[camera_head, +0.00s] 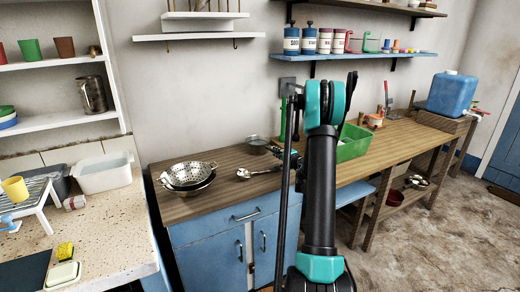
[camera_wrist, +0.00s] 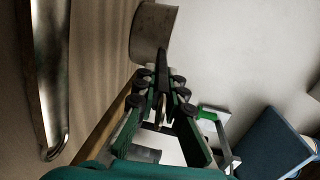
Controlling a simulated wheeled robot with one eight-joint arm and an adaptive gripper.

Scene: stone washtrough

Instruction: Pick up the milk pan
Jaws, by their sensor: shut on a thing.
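The milk pan (camera_head: 257,145) is a small grey metal pan at the back of the wooden worktop, near the wall. In the wrist view its metal body (camera_wrist: 153,30) is at the top, with a dark handle running down to my gripper (camera_wrist: 162,102). My gripper's fingers are shut on that handle. I cannot tell whether the pan's base touches the worktop.
A metal colander (camera_head: 188,176) sits at the worktop's left. A shiny metal utensil (camera_head: 258,172) lies in front of the pan. A green crate (camera_head: 353,143) stands to the right, partly behind my arm. A blue shelf (camera_head: 350,56) with canisters hangs above.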

